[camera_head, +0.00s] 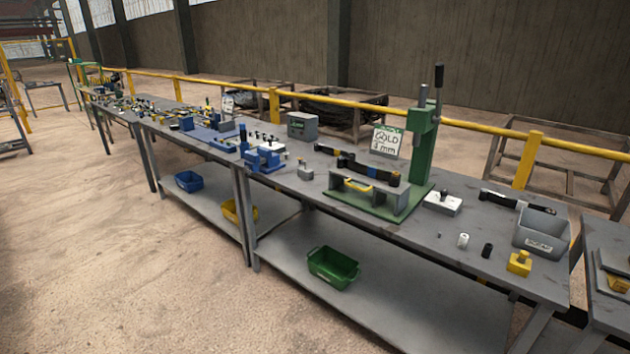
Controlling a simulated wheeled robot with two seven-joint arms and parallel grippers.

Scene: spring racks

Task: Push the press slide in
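A green arbor press (425,148) with a dark upright lever stands on a green base plate toward the right of the long grey workbench. A grey slide (366,197) with a yellow handle (357,185) sits on the base plate at the front left of the press column. I cannot tell from here how far the slide is out. Neither of my grippers is in view.
A sign (386,142) reading "GOLD" stands behind the press. A grey bin (541,233), a yellow block (519,263) and small cylinders lie to the right. Blue fixtures (264,159) stand to the left. A green crate (333,267) sits on the lower shelf. The floor in front is clear.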

